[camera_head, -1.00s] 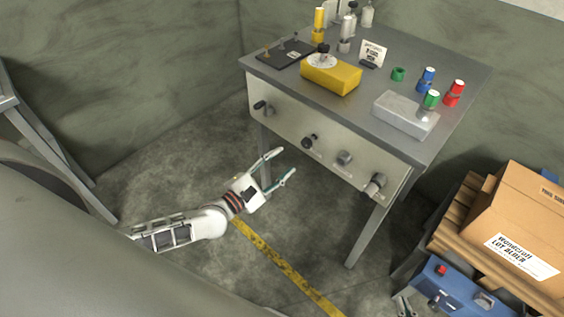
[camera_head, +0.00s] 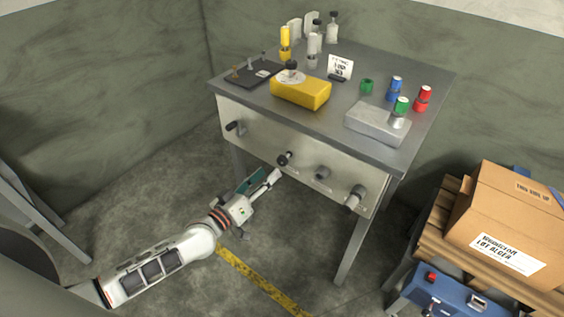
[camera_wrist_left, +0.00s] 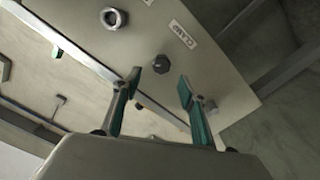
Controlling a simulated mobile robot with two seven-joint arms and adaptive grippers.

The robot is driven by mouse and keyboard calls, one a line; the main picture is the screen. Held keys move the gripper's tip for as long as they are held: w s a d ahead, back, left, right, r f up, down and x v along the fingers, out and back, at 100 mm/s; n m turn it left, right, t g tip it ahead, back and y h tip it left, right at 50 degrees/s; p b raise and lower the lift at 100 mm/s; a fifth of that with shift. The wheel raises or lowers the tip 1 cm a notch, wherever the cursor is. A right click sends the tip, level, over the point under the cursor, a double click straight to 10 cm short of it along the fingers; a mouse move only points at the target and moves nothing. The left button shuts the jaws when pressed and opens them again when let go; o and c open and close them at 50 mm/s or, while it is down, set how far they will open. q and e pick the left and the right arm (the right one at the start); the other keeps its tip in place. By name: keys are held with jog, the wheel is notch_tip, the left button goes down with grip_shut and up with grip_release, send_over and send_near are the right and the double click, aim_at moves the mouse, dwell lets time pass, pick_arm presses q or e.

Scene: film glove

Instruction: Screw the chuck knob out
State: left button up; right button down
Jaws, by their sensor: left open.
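The workbench's front panel (camera_head: 300,172) carries a row of knobs. I cannot tell which is the chuck knob, since the labels are too small in the head view. A dark knob (camera_head: 284,159) is second from the left, with a grey knob (camera_head: 322,172) right of it. My left gripper (camera_head: 267,176) is open and empty, just short of the panel by the dark knob. In the left wrist view its fingers (camera_wrist_left: 160,85) frame the dark knob (camera_wrist_left: 160,64) without touching it. A label reading CLAMP (camera_wrist_left: 187,35) is beside that knob. My right gripper is not seen.
A dark knob (camera_head: 235,126) sits at the panel's left and a larger one (camera_head: 355,197) at its right. A yellow block (camera_head: 300,91) and a grey box (camera_head: 376,125) stand on the bench. A cardboard box (camera_head: 510,220) is at right.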

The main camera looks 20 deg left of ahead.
aim_at(280, 162)
pick_arm(q)
jog(key=w+d+m, duration=0.1)
jog(key=w, duration=0.1)
jog(key=w+d+m+b, duration=0.1)
jog(key=w+m, duration=0.1)
jog(key=w, duration=0.1)
jog(key=w+m, duration=0.2)
jog(key=w, duration=0.1)
jog(key=shift+d+b, duration=0.3)
jog(key=shift+d, duration=0.1)
jog(key=shift+c, duration=0.2)
jog(key=c, duration=1.1)
